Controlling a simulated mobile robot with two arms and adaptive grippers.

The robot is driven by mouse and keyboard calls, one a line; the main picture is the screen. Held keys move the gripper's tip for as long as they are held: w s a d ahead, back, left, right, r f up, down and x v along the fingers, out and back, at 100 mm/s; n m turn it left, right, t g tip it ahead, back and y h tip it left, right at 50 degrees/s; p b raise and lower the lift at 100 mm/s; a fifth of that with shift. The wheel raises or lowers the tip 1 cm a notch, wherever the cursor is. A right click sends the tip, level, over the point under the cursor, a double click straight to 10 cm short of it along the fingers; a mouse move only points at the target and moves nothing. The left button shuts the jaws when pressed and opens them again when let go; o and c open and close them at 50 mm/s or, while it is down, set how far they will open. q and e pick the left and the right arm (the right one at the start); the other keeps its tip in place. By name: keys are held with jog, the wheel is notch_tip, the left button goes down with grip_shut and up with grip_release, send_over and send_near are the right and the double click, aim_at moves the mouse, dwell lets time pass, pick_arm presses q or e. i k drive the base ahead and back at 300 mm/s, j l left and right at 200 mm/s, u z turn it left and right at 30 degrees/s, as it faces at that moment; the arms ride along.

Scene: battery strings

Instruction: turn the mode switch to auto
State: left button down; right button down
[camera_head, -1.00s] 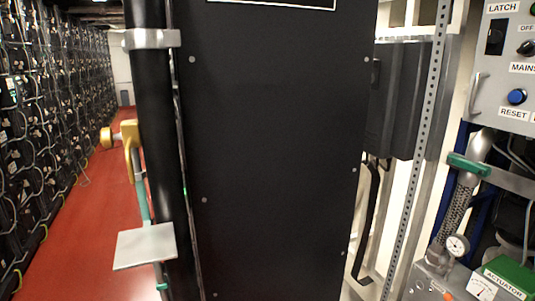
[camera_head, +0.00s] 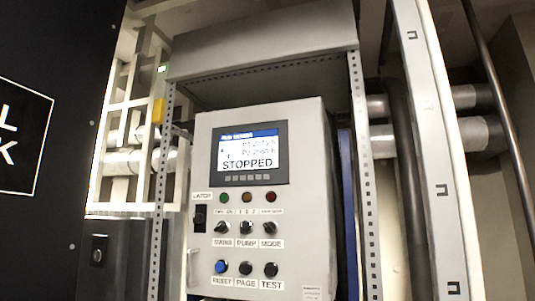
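The mode switch (camera_head: 269,228) is a black rotary knob on the grey control panel (camera_head: 310,200). It sits at the right end of a row of three knobs, above a label reading MODE. The small position label above it is too blurred to read, and I cannot tell which position the knob points to. The panel's screen (camera_head: 249,153) reads STOPPED. Neither of my grippers is in view.
The pump knob (camera_head: 245,228) is just left of the mode switch. Below are a blue reset button (camera_head: 221,267) and black page (camera_head: 245,268) and test (camera_head: 270,269) buttons. A perforated metal post (camera_head: 365,190) stands right of the panel, and a dark cabinet (camera_head: 60,130) at left.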

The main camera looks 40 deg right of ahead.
aim_at(270, 227)
jog(key=z, duration=0.95)
